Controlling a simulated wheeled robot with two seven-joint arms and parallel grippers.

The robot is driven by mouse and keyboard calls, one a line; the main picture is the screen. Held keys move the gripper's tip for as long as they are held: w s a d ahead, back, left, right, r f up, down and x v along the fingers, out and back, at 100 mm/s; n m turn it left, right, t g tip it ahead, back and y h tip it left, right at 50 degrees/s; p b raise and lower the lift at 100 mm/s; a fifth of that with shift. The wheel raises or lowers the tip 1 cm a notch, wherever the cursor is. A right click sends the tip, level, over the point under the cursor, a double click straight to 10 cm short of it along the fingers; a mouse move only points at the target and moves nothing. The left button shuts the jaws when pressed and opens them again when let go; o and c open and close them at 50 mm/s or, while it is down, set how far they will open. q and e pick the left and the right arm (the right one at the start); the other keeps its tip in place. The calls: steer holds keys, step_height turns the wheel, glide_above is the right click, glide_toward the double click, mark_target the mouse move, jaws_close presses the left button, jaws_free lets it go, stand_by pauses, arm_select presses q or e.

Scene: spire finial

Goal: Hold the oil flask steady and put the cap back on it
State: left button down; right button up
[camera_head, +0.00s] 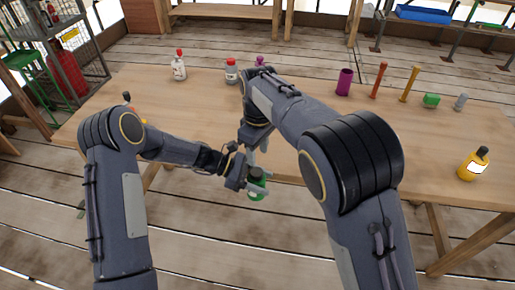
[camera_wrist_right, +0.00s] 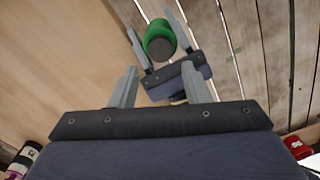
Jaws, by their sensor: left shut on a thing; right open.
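A green flask (camera_head: 257,190) with a dark top is held upright or nearly so just off the table's front edge. My left gripper (camera_head: 254,183) is shut on it, with a finger on each side. In the right wrist view the flask (camera_wrist_right: 158,27) shows its dark round end (camera_wrist_right: 160,48) towards the camera; I cannot tell whether this is a separate cap. My right gripper (camera_wrist_right: 159,72) is open and empty, its fingers pointing towards the flask from above, apart from it.
The table's middle right is clear.

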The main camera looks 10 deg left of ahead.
mark_target(257, 171)
steer(key=shift+r, duration=0.3)
step_height(257, 171, down, 8)
steer(key=shift+a+f, duration=0.1)
stand_by(0.6)
steer(key=c, duration=0.8)
steer(key=m, duration=0.2)
steer(key=shift+m, duration=0.4)
